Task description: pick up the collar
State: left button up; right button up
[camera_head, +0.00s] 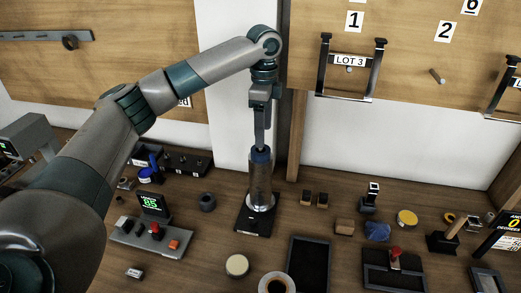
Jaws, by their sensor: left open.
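My left gripper (260,146) points straight down at the top of an upright clear cylinder (260,183) with a blue band (261,156) around its top. The fingers look narrow from here; nothing is seen lifted in them. Whether they touch the band is too small to tell. The cylinder stands in a pale ring on a dark base (257,221). A small dark ring-shaped piece (207,201) sits on the wooden bench to the left of the cylinder. No label shows which piece is the collar. My right gripper is out of view.
A control box (150,238) with a green display stands at left front. A round pale-topped item (237,266), a cup (277,284) and a dark tray (308,265) lie in front. Small blocks and a blue lump (377,231) are at right. A LOT 3 frame (348,72) hangs behind.

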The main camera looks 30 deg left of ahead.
pick_arm(q)
jog(key=shift+f, duration=0.55)
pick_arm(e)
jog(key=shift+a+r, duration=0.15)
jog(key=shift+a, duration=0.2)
pick_arm(q)
jog(key=shift+s+a+f+p, duration=0.1)
jog(key=shift+f+p, duration=0.35)
jog(key=f, duration=0.1)
jog(key=f+p, duration=0.2)
jog(key=f, duration=0.1)
jog(key=shift+s+a, duration=0.15)
jog(key=shift+a, duration=0.15)
jog(key=shift+f, duration=0.2)
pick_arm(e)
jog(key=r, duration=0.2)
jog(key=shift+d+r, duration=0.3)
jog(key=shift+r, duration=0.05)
